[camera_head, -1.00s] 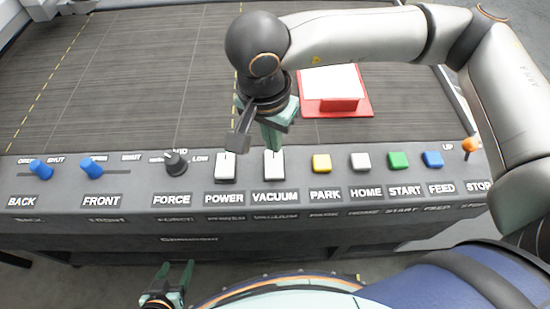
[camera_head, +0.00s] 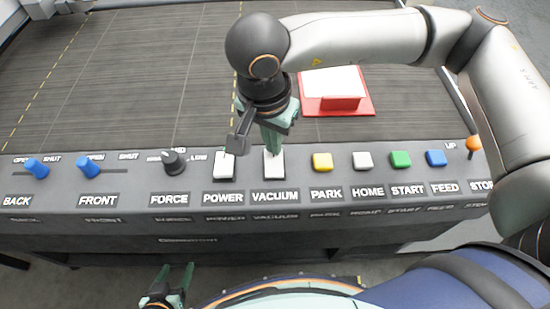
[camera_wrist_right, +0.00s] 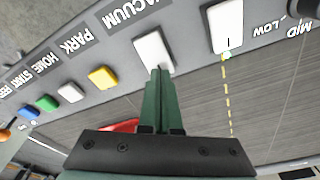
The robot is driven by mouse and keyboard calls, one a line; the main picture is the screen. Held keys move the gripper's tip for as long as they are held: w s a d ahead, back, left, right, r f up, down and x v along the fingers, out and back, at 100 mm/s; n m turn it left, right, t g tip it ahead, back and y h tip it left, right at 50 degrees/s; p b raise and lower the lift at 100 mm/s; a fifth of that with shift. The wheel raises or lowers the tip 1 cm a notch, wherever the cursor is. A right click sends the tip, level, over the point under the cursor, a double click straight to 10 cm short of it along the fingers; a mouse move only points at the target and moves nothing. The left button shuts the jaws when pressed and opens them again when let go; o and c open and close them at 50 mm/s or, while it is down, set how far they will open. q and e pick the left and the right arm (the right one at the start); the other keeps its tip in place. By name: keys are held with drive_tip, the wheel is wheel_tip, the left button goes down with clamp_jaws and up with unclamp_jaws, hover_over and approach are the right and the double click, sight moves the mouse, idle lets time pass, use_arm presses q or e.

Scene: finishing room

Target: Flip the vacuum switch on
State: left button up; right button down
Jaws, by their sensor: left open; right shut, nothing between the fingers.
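The vacuum switch (camera_head: 274,166) is a white rocker above the VACUUM label on the grey control panel. It also shows in the right wrist view (camera_wrist_right: 152,49). My right gripper (camera_head: 273,150) is shut and empty, its green fingertips pointing down at the far edge of this switch. In the right wrist view my right gripper's tips (camera_wrist_right: 160,72) overlap the switch's edge; I cannot tell whether they touch it. The tips partly hide the switch's far end. My left gripper (camera_head: 173,276) is open and empty, low in front of the panel.
The white power switch (camera_head: 224,168) sits just left of the vacuum switch. The black force knob (camera_head: 173,161) is further left. The yellow park button (camera_head: 322,161) is to the right. A red holder with a white sheet (camera_head: 338,102) lies on the slatted bed behind.

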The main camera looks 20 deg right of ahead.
drive_tip(key=shift+f+b, duration=0.35)
drive_tip(key=shift+b, duration=0.05)
drive_tip(key=shift+r+p, duration=1.6)
drive_tip(key=shift+r, duration=1.95)
drive_tip(key=shift+s+f, duration=0.1)
